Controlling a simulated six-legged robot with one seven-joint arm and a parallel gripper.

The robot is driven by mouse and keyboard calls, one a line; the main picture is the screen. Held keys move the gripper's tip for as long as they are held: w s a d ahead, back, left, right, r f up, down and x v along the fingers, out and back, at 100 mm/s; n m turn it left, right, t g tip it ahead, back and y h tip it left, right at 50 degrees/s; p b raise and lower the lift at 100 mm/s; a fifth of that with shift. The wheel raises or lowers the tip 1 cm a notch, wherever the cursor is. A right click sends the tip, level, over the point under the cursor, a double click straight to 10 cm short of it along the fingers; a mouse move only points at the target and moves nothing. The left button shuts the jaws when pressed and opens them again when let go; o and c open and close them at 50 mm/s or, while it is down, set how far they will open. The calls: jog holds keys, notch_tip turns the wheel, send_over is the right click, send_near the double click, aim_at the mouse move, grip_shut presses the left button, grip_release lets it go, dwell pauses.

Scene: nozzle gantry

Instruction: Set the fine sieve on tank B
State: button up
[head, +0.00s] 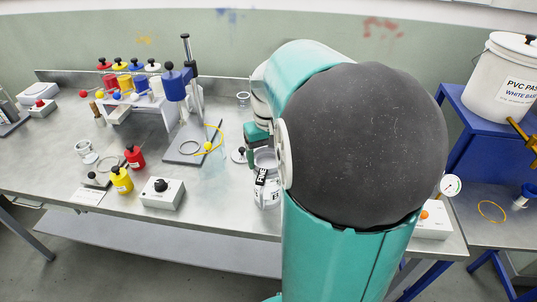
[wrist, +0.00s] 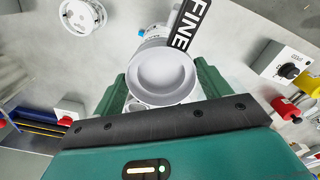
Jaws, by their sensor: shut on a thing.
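The fine sieve (wrist: 162,72) is a pale grey round cup with a black tag reading FINE, seen from above in the wrist view. My gripper (wrist: 161,84) has its green fingers on either side of the cup and is shut on it. In the head view the sieve (head: 266,188) shows just left of my arm, over the bench, with its tag facing the camera. My arm hides much of the gripper there. I cannot tell whether the sieve touches anything beneath it. No label for tank B is readable, so I cannot pick it out.
Red (head: 134,157) and yellow (head: 121,180) bottles and a knob box (head: 162,193) sit further left. A white bucket (head: 505,80) stands on a blue stand at right.

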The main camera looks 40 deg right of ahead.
aim_at(268, 159)
jog(key=shift+f, duration=0.6)
dwell(0.4)
jog(key=o, duration=0.7)
jog(key=shift+r, duration=0.1)
notch_tip(268, 159, up, 11)
jog(key=shift+f, duration=0.1)
dwell(0.7)
dwell(0.5)
jog(key=s+a+f+n+t, duration=0.1)
jog(key=s+a+t, duration=0.1)
jog(key=a, duration=0.5)
jog(key=s+a+f+n+t, duration=0.1)
jog(key=s+a, duration=0.3)
jog(key=a, duration=0.3)
jog(key=s+a+f+n+t, duration=0.1)
jog(key=s+a+t, duration=0.1)
jog(key=a, duration=0.5)
jog(key=shift+s+a+n+t, duration=0.3)
jog(key=shift+s+n, duration=0.1)
jog(key=shift+s, duration=0.35)
